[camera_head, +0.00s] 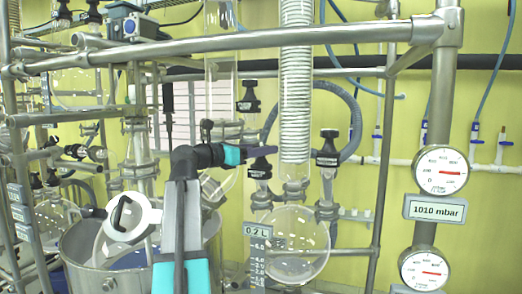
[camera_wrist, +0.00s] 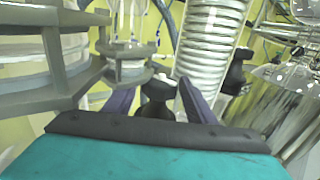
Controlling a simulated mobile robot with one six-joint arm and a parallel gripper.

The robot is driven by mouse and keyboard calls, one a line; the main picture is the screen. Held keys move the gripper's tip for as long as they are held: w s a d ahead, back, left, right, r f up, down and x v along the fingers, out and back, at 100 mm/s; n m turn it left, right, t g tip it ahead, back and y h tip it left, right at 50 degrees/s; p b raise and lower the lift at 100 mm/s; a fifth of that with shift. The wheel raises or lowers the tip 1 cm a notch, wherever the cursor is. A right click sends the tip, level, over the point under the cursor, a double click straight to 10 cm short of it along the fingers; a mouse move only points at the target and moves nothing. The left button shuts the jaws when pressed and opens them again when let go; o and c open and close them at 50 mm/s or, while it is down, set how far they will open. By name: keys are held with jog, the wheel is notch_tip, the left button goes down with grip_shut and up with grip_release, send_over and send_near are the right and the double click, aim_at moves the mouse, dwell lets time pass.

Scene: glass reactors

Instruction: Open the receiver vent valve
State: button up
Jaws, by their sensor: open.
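My gripper (camera_head: 268,138), with a teal body and dark purple fingers, reaches in from the left. It is open. In the wrist view my gripper (camera_wrist: 158,98) has one finger on each side of a black valve knob (camera_wrist: 157,88); I cannot tell whether they touch it. In the head view a black knob (camera_head: 259,168) shows just below the fingers, above the round glass receiver (camera_head: 298,255). Other black knobs stand above (camera_head: 249,97) and to the right (camera_head: 327,150). No readable label tells which is the vent valve.
A coiled glass condenser (camera_head: 296,80) stands just right of my gripper. A grey ribbed hose (camera_head: 355,120) curves behind it. Metal rails (camera_head: 330,34) cross above. A pressure display (camera_head: 435,209) reads 1010 mbar, and a scale by the receiver reads 0.2 L. A metal vessel (camera_head: 75,250) stands at lower left.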

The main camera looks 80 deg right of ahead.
jog(key=c, duration=0.9)
jog(key=shift+o, duration=0.2)
jog(key=shift+s+a+r+n+t+h+p, duration=0.15)
jog(key=shift+n+t+h+p, duration=0.2)
jog(key=shift+p, duration=0.45)
jog(key=n+t+h+p, duration=0.2)
jog(key=n+t+p, duration=0.1)
jog(key=p, duration=0.3)
jog(key=shift+t+h, duration=0.35)
jog(key=shift+t, duration=0.3)
jog(key=shift+n+t+p, duration=0.45)
jog(key=shift+t+p, duration=0.15)
jog(key=shift+f+t+h, duration=0.2)
jog(key=shift+t+h, duration=0.1)
jog(key=shift+n+t, duration=0.4)
jog(key=shift+n, duration=0.2)
jog(key=shift+n+t+h, duration=0.5)
jog(key=shift+n+t, duration=0.8)
jog(key=shift+t, duration=0.9)
